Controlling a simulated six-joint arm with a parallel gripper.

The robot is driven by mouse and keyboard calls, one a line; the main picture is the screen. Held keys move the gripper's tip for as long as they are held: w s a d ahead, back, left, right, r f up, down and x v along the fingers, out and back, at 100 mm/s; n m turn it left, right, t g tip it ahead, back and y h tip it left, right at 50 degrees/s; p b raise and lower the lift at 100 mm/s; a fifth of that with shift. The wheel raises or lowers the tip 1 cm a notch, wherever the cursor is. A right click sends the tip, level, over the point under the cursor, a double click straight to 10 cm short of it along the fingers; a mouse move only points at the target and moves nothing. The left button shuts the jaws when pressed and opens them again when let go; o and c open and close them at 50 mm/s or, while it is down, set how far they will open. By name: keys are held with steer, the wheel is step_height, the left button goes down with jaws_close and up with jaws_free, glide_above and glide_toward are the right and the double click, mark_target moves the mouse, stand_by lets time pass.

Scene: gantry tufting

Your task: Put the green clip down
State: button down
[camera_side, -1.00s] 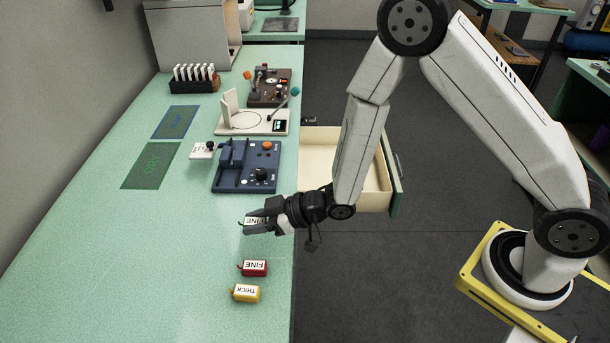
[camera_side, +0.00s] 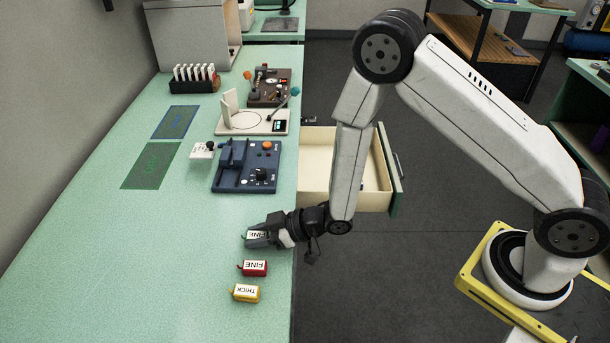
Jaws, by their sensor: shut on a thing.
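My gripper (camera_side: 256,240) is low over the near part of the green bench (camera_side: 150,260), shut on the green clip (camera_side: 254,235). The clip's white label reads FINE and its green edge shows at the left; the fingers hide much of it. I cannot tell whether the clip touches the bench top. A red clip (camera_side: 253,268) labelled FINE lies just below it in the picture, and a yellow clip (camera_side: 244,293) labelled THICK lies below the red one.
A dark blue fixture (camera_side: 232,182) with knobs stands behind my gripper, with a white scale-like device (camera_side: 240,125) and a brown device (camera_side: 262,95) beyond. Blue (camera_side: 174,122) and green (camera_side: 150,165) marked mats lie left. An open drawer (camera_side: 315,180) juts out right. The bench left of the clips is clear.

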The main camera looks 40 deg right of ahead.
steer(key=shift+f, duration=0.2)
steer(key=shift+c, duration=1.8)
jaws_free()
steer(key=shift+v, duration=3.95)
